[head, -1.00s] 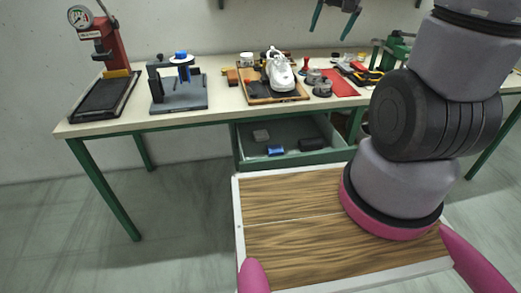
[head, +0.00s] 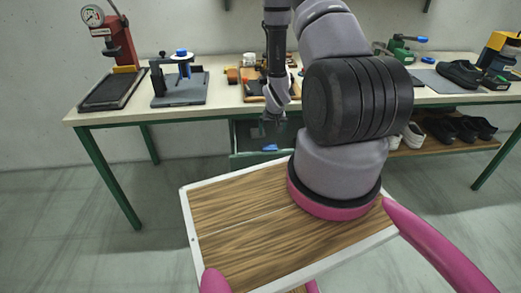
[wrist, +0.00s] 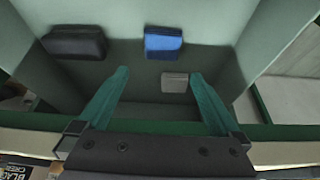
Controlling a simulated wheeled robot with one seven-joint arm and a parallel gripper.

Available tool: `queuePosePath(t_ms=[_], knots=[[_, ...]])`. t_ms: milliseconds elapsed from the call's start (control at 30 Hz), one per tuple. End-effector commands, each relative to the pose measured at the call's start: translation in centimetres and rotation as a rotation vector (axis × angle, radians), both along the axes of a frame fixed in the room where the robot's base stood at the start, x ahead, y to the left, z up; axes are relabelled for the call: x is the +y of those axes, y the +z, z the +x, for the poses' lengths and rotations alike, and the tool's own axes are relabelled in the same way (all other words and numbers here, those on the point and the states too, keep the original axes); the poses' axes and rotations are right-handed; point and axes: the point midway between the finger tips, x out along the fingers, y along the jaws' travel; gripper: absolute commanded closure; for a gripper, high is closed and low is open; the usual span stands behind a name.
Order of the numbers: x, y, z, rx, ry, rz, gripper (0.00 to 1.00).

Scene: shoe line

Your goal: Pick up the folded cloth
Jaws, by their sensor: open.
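The green drawer (head: 240,160) stands open under the bench. A small grey block (wrist: 175,82) lies close to the right fingertip in the picture. In the head view the fingertips are hard to make out.
A black case (wrist: 75,42) lies in the drawer at the left of the wrist view. The drawer walls surround the fingers. The bench (head: 228,106) above holds a red press (head: 120,45), a blue-topped fixture (head: 182,85) and other tools. Shoes (head: 468,127) sit on a shelf at right.

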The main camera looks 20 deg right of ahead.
Motion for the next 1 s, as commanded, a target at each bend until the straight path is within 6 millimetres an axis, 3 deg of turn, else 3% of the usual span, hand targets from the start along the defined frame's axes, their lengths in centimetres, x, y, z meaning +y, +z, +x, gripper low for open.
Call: queuePosePath(t_ms=[300,567,800,1000], knots=[[-0.5,-4.5,1.2,0.003,0.002,-0.001,0.0],[-0.7,-6.5,1.9,0.003,0.001,-0.001,0.0],[-1.0,-9.9,3.0,0.003,0.002,-0.001,0.0],[-1.2,-10.7,3.5,0.003,0.002,-0.001,0.0]])
